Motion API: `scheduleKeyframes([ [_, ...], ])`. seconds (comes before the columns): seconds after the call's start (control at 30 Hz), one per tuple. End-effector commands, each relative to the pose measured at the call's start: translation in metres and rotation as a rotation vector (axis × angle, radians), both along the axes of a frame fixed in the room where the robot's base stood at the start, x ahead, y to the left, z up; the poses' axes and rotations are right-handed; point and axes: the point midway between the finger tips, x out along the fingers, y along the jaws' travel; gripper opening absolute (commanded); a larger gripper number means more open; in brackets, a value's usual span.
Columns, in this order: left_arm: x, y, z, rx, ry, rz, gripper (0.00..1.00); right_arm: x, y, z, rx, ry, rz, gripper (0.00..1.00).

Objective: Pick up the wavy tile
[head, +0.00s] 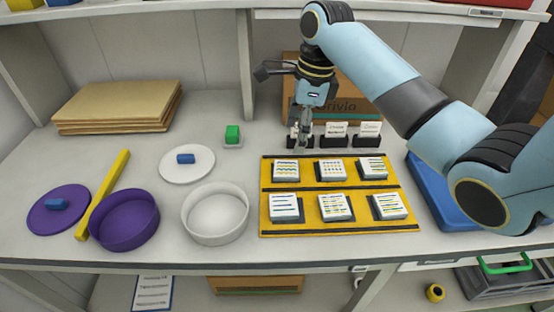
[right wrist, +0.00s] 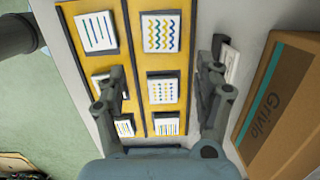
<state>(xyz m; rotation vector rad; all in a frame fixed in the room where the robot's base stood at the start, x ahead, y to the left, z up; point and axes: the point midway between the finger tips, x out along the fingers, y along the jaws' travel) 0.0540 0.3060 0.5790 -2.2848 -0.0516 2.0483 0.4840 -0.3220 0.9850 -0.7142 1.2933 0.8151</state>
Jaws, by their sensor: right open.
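The wavy tile (right wrist: 161,32) is a white-topped block with blue, green and yellow wavy lines. It lies on the yellow board (right wrist: 131,70) near the top of the right wrist view. In the head view, the wavy tile (head: 285,169) is the far-left one on the yellow board (head: 310,187). My right gripper (head: 302,143) is open and empty, behind and slightly right of that tile. Its spread fingers (right wrist: 166,75) also show in the right wrist view, with the tile above them in the picture. My left gripper is not in view.
Other tiles with lines (head: 285,206) and dots (head: 331,169) share the board. Behind it stand black card holders (head: 335,141) and a cardboard box (head: 375,102). A white bowl (head: 215,215) and purple bowl (head: 124,222) stand left; a blue tray (head: 430,190) lies right.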

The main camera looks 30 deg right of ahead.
Motion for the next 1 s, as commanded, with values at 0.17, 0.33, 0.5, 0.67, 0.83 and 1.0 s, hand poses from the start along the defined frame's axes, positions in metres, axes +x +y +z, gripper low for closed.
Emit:
scheduleKeyframes([
  [0.17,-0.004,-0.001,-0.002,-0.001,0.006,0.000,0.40,0.004,0.003,-0.022,0.013,0.015,-0.046,0.69],
  [0.33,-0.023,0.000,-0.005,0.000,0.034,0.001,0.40,0.007,0.006,-0.046,0.010,0.012,-0.044,0.69],
  [0.5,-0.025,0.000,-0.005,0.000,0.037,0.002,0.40,0.009,0.009,-0.059,0.010,0.011,-0.041,0.69],
  [0.67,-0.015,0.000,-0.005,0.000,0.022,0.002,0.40,0.014,0.015,-0.084,0.011,0.013,-0.041,0.69],
  [0.83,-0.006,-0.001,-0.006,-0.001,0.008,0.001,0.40,0.015,0.016,-0.102,0.008,0.010,-0.041,0.69],
  [1.0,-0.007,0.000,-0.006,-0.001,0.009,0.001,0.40,0.015,0.016,-0.103,0.008,0.008,-0.041,0.69],
])
